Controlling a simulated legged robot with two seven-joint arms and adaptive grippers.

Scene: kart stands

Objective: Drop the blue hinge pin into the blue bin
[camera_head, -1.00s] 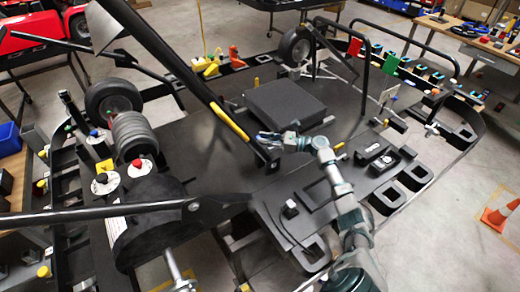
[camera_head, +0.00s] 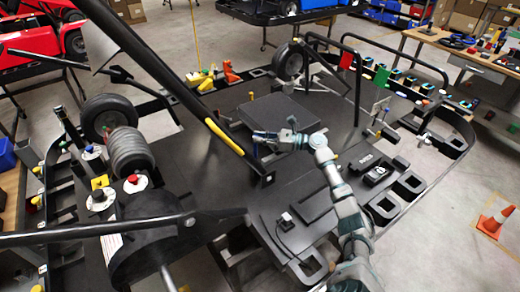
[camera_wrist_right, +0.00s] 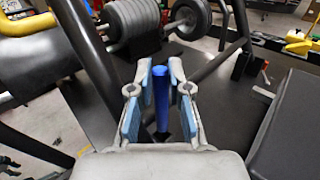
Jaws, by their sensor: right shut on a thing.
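My right gripper (camera_head: 262,140) reaches over the black kart deck, near the yellow-marked dark bar and the square black pad. In the right wrist view its two blue-padded fingers (camera_wrist_right: 160,98) are shut on the blue hinge pin (camera_wrist_right: 160,92), which stands upright between them. A blue bin (camera_head: 5,154) shows partly at the left edge of the head view, cut off by the frame. Several other blue bins (camera_head: 390,15) stand at the far upper right. My left gripper is out of view.
The square black pad (camera_head: 273,115) lies just beyond my right gripper. The slanted dark bar (camera_head: 165,70) crosses close to its left. Weight discs (camera_head: 130,150) and a wheel stand at left.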

